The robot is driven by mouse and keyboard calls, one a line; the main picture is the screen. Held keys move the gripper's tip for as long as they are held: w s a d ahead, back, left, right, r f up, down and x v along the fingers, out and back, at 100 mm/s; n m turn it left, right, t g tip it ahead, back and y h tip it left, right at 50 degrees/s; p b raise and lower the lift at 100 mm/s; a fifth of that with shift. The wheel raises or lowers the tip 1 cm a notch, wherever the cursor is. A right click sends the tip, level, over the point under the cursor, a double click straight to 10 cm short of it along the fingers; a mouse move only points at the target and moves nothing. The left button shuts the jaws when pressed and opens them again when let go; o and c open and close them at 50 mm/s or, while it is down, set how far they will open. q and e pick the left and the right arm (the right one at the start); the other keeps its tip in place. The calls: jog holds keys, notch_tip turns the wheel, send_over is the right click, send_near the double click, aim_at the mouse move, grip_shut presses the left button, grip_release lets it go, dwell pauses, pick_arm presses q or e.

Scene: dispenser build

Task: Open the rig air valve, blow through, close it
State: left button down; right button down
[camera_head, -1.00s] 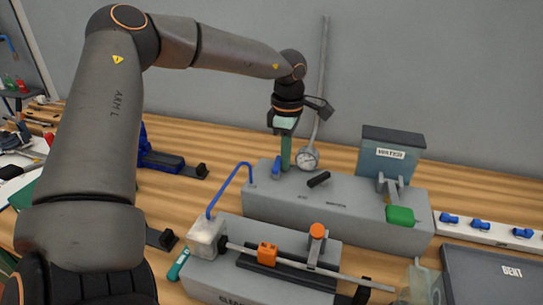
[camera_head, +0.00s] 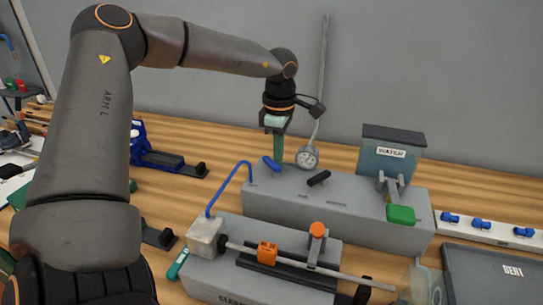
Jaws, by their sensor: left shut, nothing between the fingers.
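The grey rig block (camera_head: 380,215) stands on the wooden table, with a small blue lever handle (camera_head: 271,164) on its top left. The blue lever slants from upper left to lower right. My left gripper (camera_head: 278,154) points down just behind this lever with its green fingers shut and empty. Its tips are partly hidden by the lever, and I cannot tell whether they touch it. A black lever (camera_head: 318,178) sits to the right on the same block. A round gauge (camera_head: 307,158) stands behind. My right gripper is not in view.
A water tank (camera_head: 390,160) and a green pad (camera_head: 400,215) are at the block's right. A blue tube (camera_head: 230,188) arches to the front fixture, which carries orange clamps (camera_head: 267,253).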

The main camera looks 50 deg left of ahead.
pick_arm(q)
jog(key=shift+s, duration=0.7)
jog(key=shift+w, duration=0.15)
jog(key=shift+w, duration=0.25)
jog(key=shift+a+r, duration=0.1)
notch_tip(320, 180, up, 8)
jog(key=p, duration=0.5)
